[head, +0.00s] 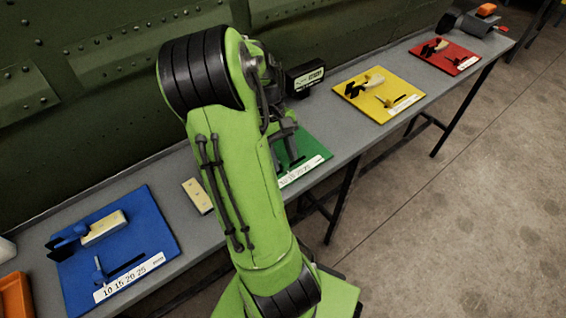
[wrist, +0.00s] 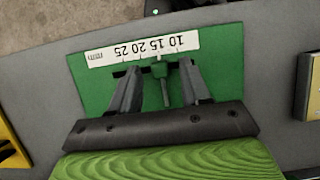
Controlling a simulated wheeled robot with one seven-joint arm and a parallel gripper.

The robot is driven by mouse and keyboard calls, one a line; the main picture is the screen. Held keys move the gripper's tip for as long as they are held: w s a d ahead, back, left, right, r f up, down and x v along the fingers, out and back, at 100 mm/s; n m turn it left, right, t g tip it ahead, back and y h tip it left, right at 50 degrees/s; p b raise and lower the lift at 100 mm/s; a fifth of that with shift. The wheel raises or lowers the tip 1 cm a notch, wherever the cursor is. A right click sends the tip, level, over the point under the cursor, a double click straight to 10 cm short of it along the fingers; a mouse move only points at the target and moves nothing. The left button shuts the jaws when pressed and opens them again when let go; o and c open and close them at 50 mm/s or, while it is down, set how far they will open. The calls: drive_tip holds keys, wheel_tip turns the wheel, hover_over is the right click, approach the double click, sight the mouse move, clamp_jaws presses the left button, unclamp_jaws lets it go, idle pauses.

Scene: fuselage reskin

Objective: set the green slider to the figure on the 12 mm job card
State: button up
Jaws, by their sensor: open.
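The green panel (head: 312,152) lies on the grey bench, mostly behind my arm in the head view. In the wrist view the green panel (wrist: 90,95) shows a white scale (wrist: 128,50) marked 10, 15, 20, 25 mm, upside down. The green slider (wrist: 160,69) stands in its dark slot, near the 15 mark; its exact reading is unclear. My gripper (wrist: 157,75) is open, with one finger on each side of the slider and gaps visible. My gripper (head: 284,132) is partly hidden by my arm in the head view. I cannot identify a readable 12 mm job card.
A blue panel (head: 75,268), a yellow panel (head: 395,85) and a red panel (head: 460,50) lie along the bench. A black box (head: 305,77) with a label stands behind the green panel. A pale block (head: 197,196) lies left of my arm. The riveted wall rises behind.

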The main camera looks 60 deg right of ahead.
drive_tip(key=shift+s+a+f, duration=0.1)
drive_tip(key=shift+s+f, duration=0.05)
drive_tip(key=shift+f, duration=0.3)
clamp_jaws()
drive_tip(key=shift+s+d+r+p, duration=0.1)
drive_tip(key=shift+s+d+p, duration=0.25)
drive_tip(key=shift+d, duration=0.2)
drive_tip(key=shift+s+d+r+p, duration=0.1)
drive_tip(key=shift+s+d+p, duration=0.1)
drive_tip(key=shift+d+p, duration=0.25)
drive_tip(key=shift+d+f, duration=0.15)
drive_tip(key=shift+d, duration=0.05)
unclamp_jaws()
drive_tip(key=shift+a, duration=0.1)
